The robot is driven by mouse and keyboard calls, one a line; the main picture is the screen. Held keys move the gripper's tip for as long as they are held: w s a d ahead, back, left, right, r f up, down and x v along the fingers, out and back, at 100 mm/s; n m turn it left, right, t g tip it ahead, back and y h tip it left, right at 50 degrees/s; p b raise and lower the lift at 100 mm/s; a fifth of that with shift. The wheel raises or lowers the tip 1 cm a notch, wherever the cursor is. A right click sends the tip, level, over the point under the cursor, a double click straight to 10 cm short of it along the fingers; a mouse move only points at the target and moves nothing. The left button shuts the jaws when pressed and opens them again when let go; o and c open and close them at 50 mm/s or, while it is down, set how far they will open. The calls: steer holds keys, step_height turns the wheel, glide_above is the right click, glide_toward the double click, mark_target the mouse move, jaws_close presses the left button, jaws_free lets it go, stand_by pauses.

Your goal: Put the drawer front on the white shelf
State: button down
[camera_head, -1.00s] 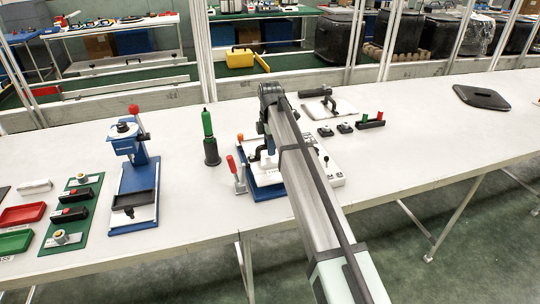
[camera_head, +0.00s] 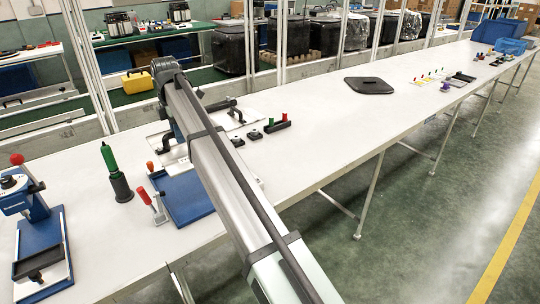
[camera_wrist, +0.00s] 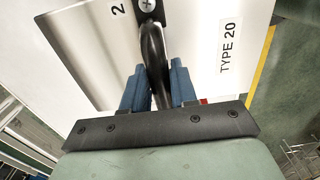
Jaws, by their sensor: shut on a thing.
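In the wrist view, my gripper (camera_wrist: 158,82) has its blue fingers shut on the black handle of the drawer front (camera_wrist: 205,60). The drawer front is a pale, partly shiny panel with a label reading "TYPE 20" and a "2". In the head view, my arm hides most of the gripper and the drawer front; a pale panel edge (camera_head: 171,149) shows left of the arm. The blue fixture (camera_head: 185,199) below is bare where it shows. I cannot tell which surface is the white shelf; a white-topped rack (camera_head: 30,52) stands at the back left.
A blue press (camera_head: 40,235) is at far left. Another handled panel (camera_head: 240,121) lies behind my arm. The table has free room around the dark plate (camera_head: 369,85).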

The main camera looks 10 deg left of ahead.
steer(key=w+d+f+m, duration=0.1)
steer(key=w+d+f, duration=0.2)
steer(key=w+d, duration=0.5)
steer(key=w+d+f+m, duration=0.2)
steer(key=w+d, duration=0.2)
steer(key=d, duration=0.9)
steer(key=w+d+f+m, duration=0.1)
steer(key=w+d+f, duration=0.2)
steer(key=w+d, duration=0.5)
steer(key=shift+s+d+f+n, duration=0.15)
steer(key=shift+f+n, duration=0.55)
steer(key=shift+f, duration=1)
steer(key=shift+w+d+f+n, duration=0.2)
steer(key=shift+f+n, duration=0.5)
steer(key=shift+f, duration=1.05)
steer(key=shift+s+d+f+n, duration=0.25)
steer(key=shift+f+n, duration=0.45)
steer(key=shift+f, duration=1)
steer(key=shift+f, duration=0.1)
steer(key=c, duration=0.9)
jaws_free()
step_height(320, 180, up, 12)
steer(key=shift+r, duration=0.1)
